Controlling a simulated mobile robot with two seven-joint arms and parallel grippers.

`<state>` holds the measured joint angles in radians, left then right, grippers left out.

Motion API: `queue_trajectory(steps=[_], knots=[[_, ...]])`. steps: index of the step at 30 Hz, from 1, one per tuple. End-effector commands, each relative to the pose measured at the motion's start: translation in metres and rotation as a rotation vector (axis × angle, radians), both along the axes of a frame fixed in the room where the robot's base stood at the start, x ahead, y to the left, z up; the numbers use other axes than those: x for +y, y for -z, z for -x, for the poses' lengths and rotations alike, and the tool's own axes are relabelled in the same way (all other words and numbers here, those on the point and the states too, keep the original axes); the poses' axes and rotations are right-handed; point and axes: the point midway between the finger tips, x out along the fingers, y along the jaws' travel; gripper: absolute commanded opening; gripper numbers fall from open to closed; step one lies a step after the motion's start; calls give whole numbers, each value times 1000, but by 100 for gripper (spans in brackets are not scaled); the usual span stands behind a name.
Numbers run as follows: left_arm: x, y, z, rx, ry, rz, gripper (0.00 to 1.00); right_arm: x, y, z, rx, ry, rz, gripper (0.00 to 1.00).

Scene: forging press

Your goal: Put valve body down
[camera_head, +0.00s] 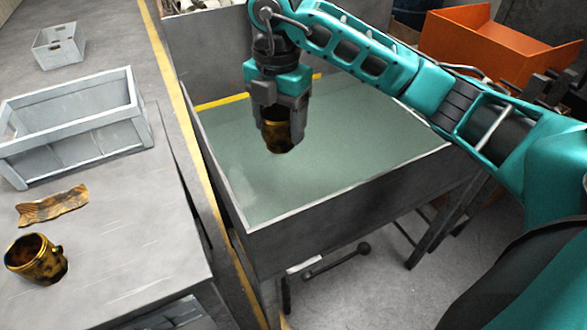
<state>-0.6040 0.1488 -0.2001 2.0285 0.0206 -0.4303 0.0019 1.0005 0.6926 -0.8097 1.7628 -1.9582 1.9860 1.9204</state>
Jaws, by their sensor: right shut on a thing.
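My right gripper (283,115) points down and is shut on a valve body (277,134), a brassy, dark-stained cup shape. It holds the valve body over the tank (345,203), a grey metal basin filled with greenish liquid. I cannot tell whether the bottom of the valve body touches the liquid. Another similar brassy valve body (37,259) lies tilted on the grey table (120,235) at the lower left. My left gripper is not in view.
A flat, rusty curved piece (52,205) lies on the table behind the loose valve body. A grey open crate (72,118) and a small light bin (59,47) stand farther back. An orange bin (490,48) is at the back right. The table's front right is clear.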

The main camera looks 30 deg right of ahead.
Motion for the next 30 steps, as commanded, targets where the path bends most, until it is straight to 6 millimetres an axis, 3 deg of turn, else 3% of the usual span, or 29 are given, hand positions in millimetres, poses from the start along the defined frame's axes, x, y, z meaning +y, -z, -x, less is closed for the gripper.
queue_trajectory(steps=[15, 23, 30], knots=[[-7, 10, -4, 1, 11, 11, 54, 0, 122, 1, 2, 6, 0, 20], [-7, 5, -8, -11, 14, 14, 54, 0, 144, 0, 1, 5, 0, 20], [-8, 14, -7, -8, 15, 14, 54, 0, 185, 1, 3, 4, -1, 20]])
